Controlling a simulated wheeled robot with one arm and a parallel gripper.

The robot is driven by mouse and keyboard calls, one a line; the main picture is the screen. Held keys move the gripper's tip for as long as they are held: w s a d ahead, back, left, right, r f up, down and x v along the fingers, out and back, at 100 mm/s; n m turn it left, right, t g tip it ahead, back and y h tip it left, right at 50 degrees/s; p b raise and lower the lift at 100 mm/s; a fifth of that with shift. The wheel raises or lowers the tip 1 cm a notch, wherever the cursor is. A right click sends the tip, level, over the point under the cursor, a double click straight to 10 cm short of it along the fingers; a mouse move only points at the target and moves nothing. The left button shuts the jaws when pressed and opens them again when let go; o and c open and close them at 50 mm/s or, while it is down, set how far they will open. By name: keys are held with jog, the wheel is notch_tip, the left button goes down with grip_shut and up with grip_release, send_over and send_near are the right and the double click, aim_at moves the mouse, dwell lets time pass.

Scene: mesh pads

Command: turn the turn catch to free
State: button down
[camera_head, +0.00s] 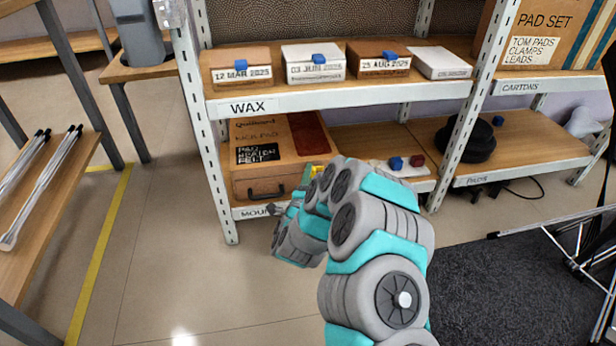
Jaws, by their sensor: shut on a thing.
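A wooden case (243,176) with a dark handle (266,189) stands on the lower shelf, its front towards me. My gripper (273,210) is small in this view, at the lower front of the case near the shelf lip. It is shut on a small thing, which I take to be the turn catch. The catch itself is hidden by the jaws and wrist, so its angle cannot be told. My arm covers the lower right of the case.
The upper shelf (340,97) holds several dated boxes. A white pad (405,169) with blue and dark red blocks lies right of the case. A metal upright (209,150) stands just left of it. A black coiled thing (466,140) is further right.

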jog(key=shift+c, duration=2.3)
grip_release()
jog(key=shift+r, duration=0.1)
jog(key=shift+s, duration=0.1)
jog(key=s, duration=0.7)
jog(key=shift+s+a, duration=0.25)
jog(key=shift+a, duration=0.15)
